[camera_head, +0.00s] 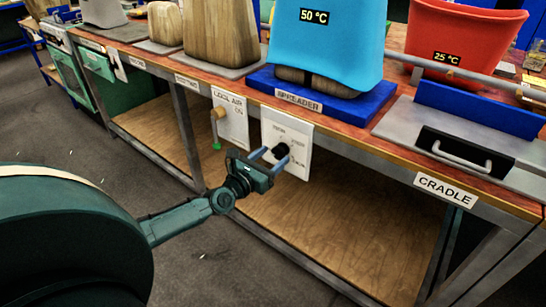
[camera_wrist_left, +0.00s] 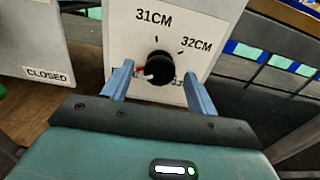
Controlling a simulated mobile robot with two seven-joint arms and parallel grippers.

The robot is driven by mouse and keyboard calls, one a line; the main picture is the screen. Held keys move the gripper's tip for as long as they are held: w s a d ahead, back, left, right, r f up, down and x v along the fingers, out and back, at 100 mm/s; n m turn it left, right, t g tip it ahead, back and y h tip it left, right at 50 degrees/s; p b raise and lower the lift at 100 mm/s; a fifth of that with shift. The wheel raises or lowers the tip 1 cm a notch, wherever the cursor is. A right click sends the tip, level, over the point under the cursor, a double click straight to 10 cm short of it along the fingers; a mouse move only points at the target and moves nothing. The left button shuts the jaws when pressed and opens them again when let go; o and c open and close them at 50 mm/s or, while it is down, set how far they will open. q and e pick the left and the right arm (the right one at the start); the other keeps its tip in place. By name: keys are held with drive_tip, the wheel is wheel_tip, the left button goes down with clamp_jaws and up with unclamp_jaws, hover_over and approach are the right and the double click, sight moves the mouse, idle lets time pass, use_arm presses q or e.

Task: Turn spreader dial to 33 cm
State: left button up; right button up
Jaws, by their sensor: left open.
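The spreader dial (camera_head: 282,150) is a black round knob on a white panel (camera_head: 299,137) under the bench edge, below the SPREADER label (camera_head: 298,101). In the left wrist view the dial (camera_wrist_left: 159,68) has 31CM at its upper left and 32CM at its upper right. A white pointer and a red mark show at its lower left; a label below is mostly hidden. My left gripper (camera_head: 277,154) is open, with its blue fingers reaching toward the panel. In the wrist view its fingers (camera_wrist_left: 158,82) stand either side of the dial, with gaps. My right gripper is out of view.
A wooden shelf (camera_head: 330,225) lies below.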

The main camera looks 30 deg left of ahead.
use_arm(q)
drive_tip(key=shift+w, duration=0.5)
drive_tip(key=shift+c, duration=0.6)
drive_tip(key=c, duration=0.8)
drive_tip(key=shift+c, duration=0.2)
